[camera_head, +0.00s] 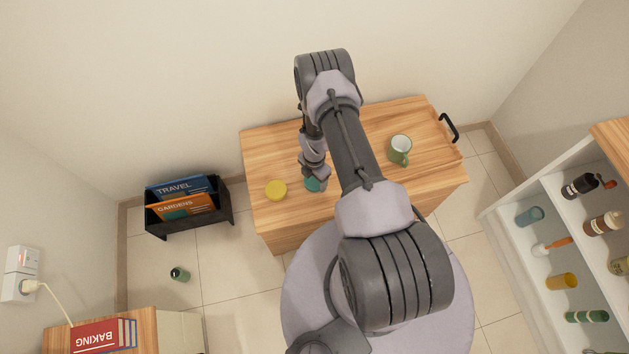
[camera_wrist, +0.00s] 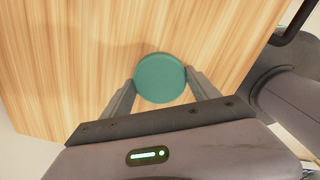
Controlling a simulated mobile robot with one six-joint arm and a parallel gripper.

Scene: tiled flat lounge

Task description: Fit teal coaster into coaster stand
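The teal coaster (camera_wrist: 160,78) is a round disc, seen between the two fingertips of my gripper (camera_wrist: 160,80) in the wrist view. One fingertip is close against each side of it, and I cannot tell whether they press on it. In the head view the teal coaster (camera_head: 312,184) shows partly beneath my gripper, over the front of the wooden table; whether it rests on the table or is lifted is unclear. I cannot make out a coaster stand in either view; my arm covers the middle of the table.
The wooden table (camera_head: 268,147) also bears a yellow coaster (camera_head: 276,190) to the left and a green mug (camera_head: 400,148) to the right. A black rack (camera_head: 190,224) with books stands left of the table. A shelf with bottles (camera_head: 508,212) stands at the right.

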